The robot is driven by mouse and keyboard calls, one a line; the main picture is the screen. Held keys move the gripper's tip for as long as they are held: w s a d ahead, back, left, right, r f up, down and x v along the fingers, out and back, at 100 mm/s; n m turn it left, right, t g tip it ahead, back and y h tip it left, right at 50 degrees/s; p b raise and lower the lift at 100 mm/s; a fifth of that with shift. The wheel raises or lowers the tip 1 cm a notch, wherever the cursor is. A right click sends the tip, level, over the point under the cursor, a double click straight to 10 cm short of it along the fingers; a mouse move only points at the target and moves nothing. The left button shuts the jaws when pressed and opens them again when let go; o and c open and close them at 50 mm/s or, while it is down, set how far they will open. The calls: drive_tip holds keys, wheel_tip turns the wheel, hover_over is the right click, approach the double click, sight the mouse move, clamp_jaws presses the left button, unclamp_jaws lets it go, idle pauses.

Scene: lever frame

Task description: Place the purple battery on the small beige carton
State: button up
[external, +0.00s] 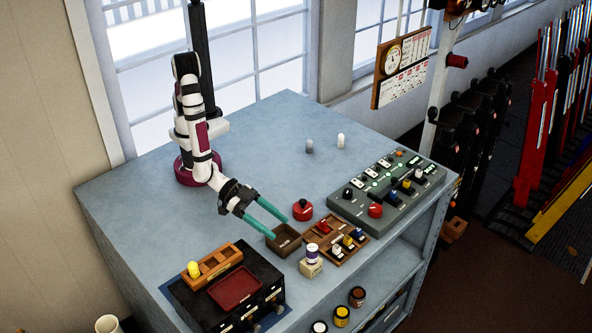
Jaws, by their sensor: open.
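The purple battery (312,249), a short cylinder with purple and white on it, stands upright on top of the small beige carton (311,269). The carton sits near the front edge of the blue-grey table. My gripper (280,229) has two teal fingers, spread apart with nothing between them. It is up and to the left of the battery, apart from it, with its fingertips by a dark brown open box (284,240).
A wooden tray (350,253) with coloured pieces lies right of the carton. A red knobbed object (302,210) and a grey control panel (345,209) are behind. A black drawer cabinet (250,315) stands at front left.

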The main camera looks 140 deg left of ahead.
drive_tip(key=s+d+r+m+g+h, duration=0.2)
drive_tip(key=s+r+m+g+h, duration=0.4)
drive_tip(key=s, duration=0.4)
drive_tip(key=s+a+r+m+g+y, duration=0.1)
drive_tip(key=s+a, duration=0.5)
drive_tip(key=s, duration=0.6)
drive_tip(key=s+a+r+m+g+y, duration=0.2)
drive_tip(key=s+a+g, duration=0.3)
drive_tip(key=s, duration=0.8)
drive_tip(key=shift+a+r+g+y, duration=0.4)
drive_tip(key=shift+a+r+y, duration=0.15)
drive_tip(key=shift+r, duration=0.3)
